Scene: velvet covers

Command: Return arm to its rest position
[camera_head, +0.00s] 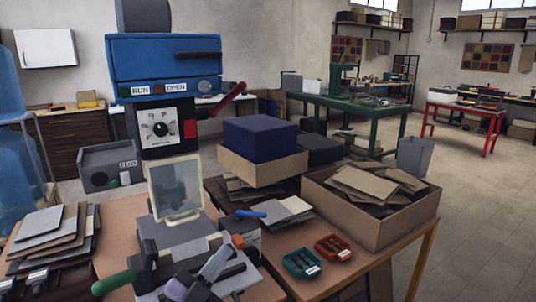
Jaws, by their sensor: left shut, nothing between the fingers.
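My left gripper (207,277) is low in the head view, just left of the middle, over the front of the workbench. Its grey and dark parts overlap a grey bench device (180,234), so its fingertips are hard to separate from it. It is shut and holds nothing. Whether it touches the device cannot be told. My right gripper is not in view. The device has a pale framed panel (176,190) standing upright on it and a green handle (112,282) at its left.
A blue machine (163,62) with a red lever (228,98) stands behind. A cardboard box (375,228) of brown sheets stands right of the device. A teal tray (301,263) and a red tray (333,247) lie in front of it. Stacked sheets (50,240) lie left. Floor (480,230) is clear at right.

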